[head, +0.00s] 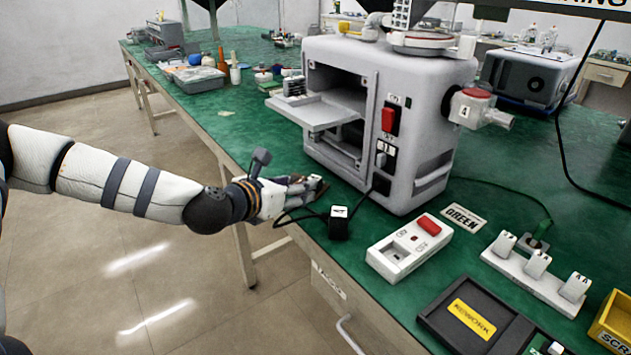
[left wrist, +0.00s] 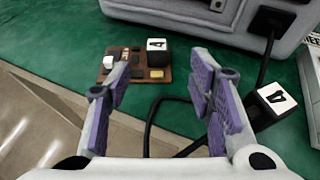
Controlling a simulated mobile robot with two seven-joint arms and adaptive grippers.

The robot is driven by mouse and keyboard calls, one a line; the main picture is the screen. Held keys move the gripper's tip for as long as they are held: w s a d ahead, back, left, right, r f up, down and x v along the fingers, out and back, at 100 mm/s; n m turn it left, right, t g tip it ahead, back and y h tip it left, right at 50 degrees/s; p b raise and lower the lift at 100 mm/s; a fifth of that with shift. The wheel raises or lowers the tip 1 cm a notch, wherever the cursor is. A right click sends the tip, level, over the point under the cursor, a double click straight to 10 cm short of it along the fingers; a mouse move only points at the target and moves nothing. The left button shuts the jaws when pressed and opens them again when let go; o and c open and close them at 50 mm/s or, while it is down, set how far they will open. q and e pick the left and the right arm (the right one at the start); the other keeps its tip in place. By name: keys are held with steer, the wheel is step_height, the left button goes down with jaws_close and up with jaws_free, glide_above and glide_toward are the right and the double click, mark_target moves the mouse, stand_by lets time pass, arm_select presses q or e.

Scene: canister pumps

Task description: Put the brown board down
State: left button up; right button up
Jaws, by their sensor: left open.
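The brown board (left wrist: 162,74) lies flat on the green table (left wrist: 60,40), near its front edge, in the left wrist view. It carries several small parts and a black block with a white top marked 4 (left wrist: 156,53). My left gripper (left wrist: 160,84) is open, with its purple-padded fingers apart. The board is beyond the fingertips and not gripped. In the head view my left gripper (head: 302,190) is low at the table's front edge and mostly hides the board. My right gripper is not in view.
A large grey machine (head: 415,130) with an open tray stands just behind. A black cable and a black plug block (head: 339,224) lie close to the gripper's right. A white switch box (head: 409,250) and a black tray (head: 440,318) are further right.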

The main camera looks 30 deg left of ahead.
arm_select(q)
steer(key=x, duration=0.6)
steer(key=b+x, duration=0.1)
steer(key=x, duration=0.2)
steer(key=shift+s+a+f, duration=0.1)
steer(key=shift+a+f, duration=0.05)
steer(key=shift+a, duration=0.1)
steer(key=shift+c, duration=0.3)
jaws_close()
